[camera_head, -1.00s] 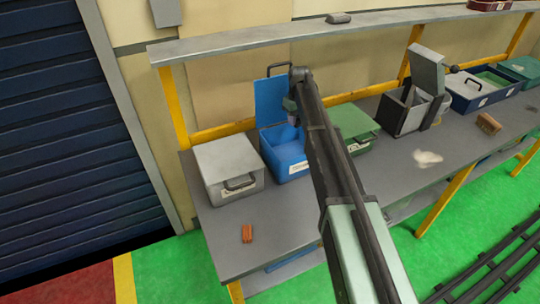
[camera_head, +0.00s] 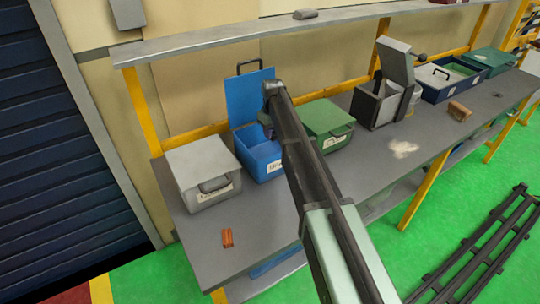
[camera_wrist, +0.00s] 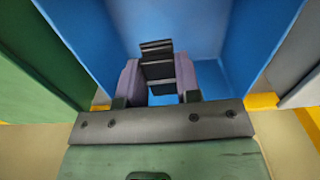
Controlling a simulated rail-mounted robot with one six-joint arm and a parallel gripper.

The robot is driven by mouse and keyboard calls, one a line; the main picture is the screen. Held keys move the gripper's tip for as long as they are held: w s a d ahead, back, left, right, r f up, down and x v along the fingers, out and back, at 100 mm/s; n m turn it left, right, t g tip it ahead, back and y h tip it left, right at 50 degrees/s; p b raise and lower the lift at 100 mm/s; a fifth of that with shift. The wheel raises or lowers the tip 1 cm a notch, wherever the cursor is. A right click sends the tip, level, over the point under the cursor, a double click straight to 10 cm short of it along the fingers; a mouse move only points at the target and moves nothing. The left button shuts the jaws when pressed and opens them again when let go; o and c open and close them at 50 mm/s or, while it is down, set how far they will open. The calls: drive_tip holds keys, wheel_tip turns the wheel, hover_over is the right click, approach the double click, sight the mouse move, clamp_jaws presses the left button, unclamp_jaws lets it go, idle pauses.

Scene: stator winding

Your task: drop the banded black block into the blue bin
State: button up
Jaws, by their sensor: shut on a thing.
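The banded black block (camera_wrist: 157,62) is dark with paler bands across it, seen in the wrist view between the two purple-grey fingers of my gripper (camera_wrist: 160,80). The gripper is shut on it. Block and fingers show against the blue inside of the blue bin (camera_wrist: 208,28), over its opening. The blue bin (camera_head: 262,162) stands on the bench with its lid raised at the back. In the head view my arm hides the bin's right part, and the block cannot be made out there. Whether the block touches the bin floor cannot be told.
A grey lidded box (camera_head: 203,172) stands left of the bin, and a green lidded box (camera_head: 326,122) stands right. An orange-brown piece (camera_head: 228,238) lies on the bench front. An open grey box (camera_head: 383,92) stands farther right. A shelf (camera_head: 300,32) runs above.

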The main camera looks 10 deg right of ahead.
drive_tip(key=o, duration=1)
drive_tip(key=shift+r, duration=0.15)
wheel_tip(320, 180, up, 10)
drive_tip(key=p, duration=1)
drive_tip(key=shift+r+p, duration=0.25)
drive_tip(key=shift+p, duration=0.1)
drive_tip(key=s+f+m+b, duration=0.1)
drive_tip(key=s+f+b, duration=0.1)
drive_tip(key=s, duration=1)
drive_tip(key=s+f+m+b, duration=0.2)
drive_tip(key=s, duration=1)
drive_tip(key=s+f+m+b, duration=0.1)
drive_tip(key=s+f+b, duration=0.1)
drive_tip(key=s, duration=0.9)
drive_tip(key=shift+s+f+m+b, duration=0.3)
drive_tip(key=shift+s, duration=0.1)
